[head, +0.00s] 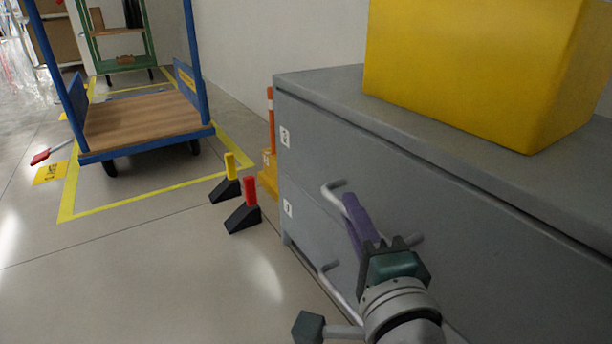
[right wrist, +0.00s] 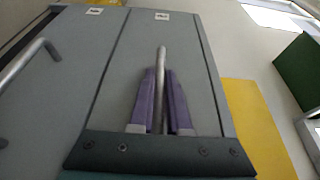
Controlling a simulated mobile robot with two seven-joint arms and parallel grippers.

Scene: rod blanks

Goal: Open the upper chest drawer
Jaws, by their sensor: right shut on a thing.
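The grey chest (head: 318,165) stands at the right in the head view, with two drawers one above the other. The upper drawer front (head: 312,150) looks flush with the chest. My right gripper (head: 352,212) is at the upper drawer's bar handle (head: 334,186), its purple fingers shut on the bar. In the right wrist view the same handle (right wrist: 162,62) runs between the two fingers (right wrist: 160,98), and the lower drawer's handle (right wrist: 24,60) is apart from them at the left. The gripper hides part of the upper handle. My left gripper is not in view.
A yellow box (head: 455,70) sits on the chest top. The lower handle (head: 335,285) sticks out below my gripper. Red and yellow posts on black wedges (head: 243,217) and an orange post (head: 270,150) stand left of the chest. A blue trolley (head: 145,120) is farther back.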

